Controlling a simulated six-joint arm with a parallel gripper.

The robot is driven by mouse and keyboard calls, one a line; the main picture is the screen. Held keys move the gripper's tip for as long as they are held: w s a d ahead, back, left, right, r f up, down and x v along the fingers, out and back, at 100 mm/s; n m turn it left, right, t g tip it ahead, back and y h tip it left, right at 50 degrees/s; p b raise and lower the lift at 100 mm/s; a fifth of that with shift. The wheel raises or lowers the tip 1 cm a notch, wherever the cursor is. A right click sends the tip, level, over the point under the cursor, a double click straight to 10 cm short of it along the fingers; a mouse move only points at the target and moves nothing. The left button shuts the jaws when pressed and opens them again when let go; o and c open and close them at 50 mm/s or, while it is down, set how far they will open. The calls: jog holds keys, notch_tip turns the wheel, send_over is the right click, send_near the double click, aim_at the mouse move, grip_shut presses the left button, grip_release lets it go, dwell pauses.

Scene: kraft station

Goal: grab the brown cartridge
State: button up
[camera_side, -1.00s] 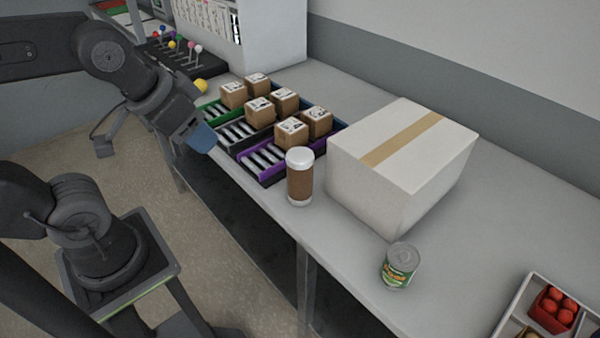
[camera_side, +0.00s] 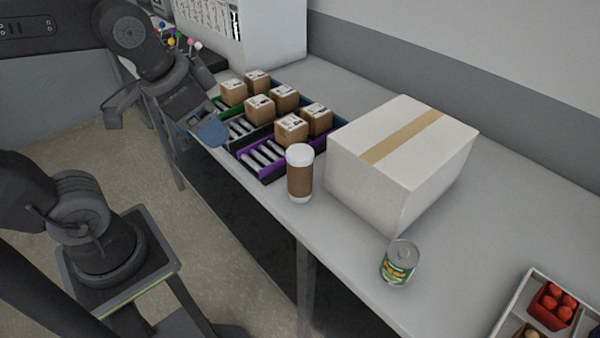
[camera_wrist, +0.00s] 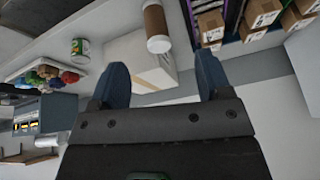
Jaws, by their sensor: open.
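Several small brown boxes with white labels sit on the roller lanes; the nearest (camera_side: 291,131) is on the purple-edged lane (camera_side: 262,165). A cup with a white lid and brown sleeve (camera_side: 300,178) stands in front of the lanes. I cannot tell which brown thing is the cartridge. My gripper (camera_side: 210,134) is open, with blue fingers, at the table's edge left of the lanes. In the wrist view my gripper (camera_wrist: 163,78) has its fingers wide apart with nothing between them. The cup (camera_wrist: 157,30) and some brown boxes (camera_wrist: 210,25) show beyond the fingers.
A large taped white box (camera_side: 395,165) stands right of the cup. A green-labelled can (camera_side: 399,264) is near the front edge. A tray (camera_side: 513,301) with red round items in a punnet is at the lower right. The table behind the white box is clear.

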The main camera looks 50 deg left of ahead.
jog(key=w+d+m+g, duration=0.2)
jog(key=w+m+g, duration=0.1)
jog(key=w+m, duration=0.5)
jog(key=m+g, duration=0.2)
jog(key=m, duration=0.6)
send_over(300, 151)
notch_tip(300, 151, down, 2)
jog(key=f, duration=0.8)
jog(key=shift+s+d+f, duration=0.15)
jog(key=shift+d+f, duration=0.15)
jog(key=shift+a+f, duration=0.15)
jog(key=shift+f, duration=1.15)
jog(key=shift+a+f, duration=0.1)
jog(key=shift+f, duration=1.2)
jog(key=c, duration=0.8)
jog(key=shift+r, duration=0.15)
